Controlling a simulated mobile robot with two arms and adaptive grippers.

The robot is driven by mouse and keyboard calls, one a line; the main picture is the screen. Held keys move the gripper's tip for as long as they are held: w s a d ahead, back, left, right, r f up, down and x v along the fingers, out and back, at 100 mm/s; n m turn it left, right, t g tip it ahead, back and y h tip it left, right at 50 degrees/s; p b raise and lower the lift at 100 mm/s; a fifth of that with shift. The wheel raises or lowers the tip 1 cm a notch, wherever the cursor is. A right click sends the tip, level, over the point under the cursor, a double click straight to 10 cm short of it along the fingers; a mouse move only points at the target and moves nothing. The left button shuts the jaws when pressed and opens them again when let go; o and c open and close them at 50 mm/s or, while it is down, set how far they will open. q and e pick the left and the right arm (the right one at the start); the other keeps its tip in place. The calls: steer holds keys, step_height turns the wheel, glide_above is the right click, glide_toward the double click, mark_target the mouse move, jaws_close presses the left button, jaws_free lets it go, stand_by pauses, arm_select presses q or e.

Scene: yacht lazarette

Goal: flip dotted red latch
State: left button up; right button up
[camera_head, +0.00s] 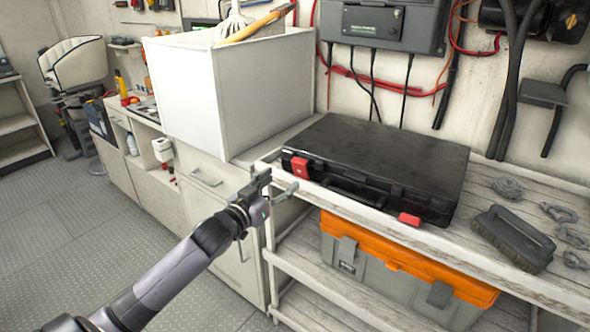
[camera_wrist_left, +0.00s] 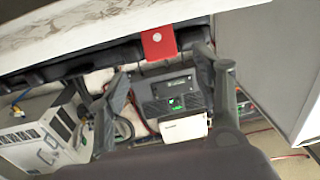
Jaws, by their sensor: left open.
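A black case (camera_head: 385,160) lies shut on the wooden shelf top, with two red latches on its front side. The left red latch (camera_head: 300,167) is by the case's left end; the right red latch (camera_head: 409,219) is near its right front corner. In the left wrist view one red latch (camera_wrist_left: 158,42) bears a pale dot; no dot can be made out in the head view. My left gripper (camera_head: 279,184) is open and empty, apart from the case, just left of and below the left latch. Its open fingers (camera_wrist_left: 163,70) also show in the wrist view, below the dotted latch.
The shelf's pale front rail (camera_head: 375,215) runs close below the case. A white bin (camera_head: 185,95) stands to the left. A brush (camera_head: 513,238) and several shackles lie to the right. An orange and grey toolbox (camera_head: 400,270) sits on the lower shelf.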

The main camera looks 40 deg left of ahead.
mark_target(298, 167)
arm_select(q)
steer(key=w, duration=0.7)
steer(key=shift+w+a, duration=0.1)
steer(key=shift+w, duration=0.2)
steer(key=shift+c, duration=0.4)
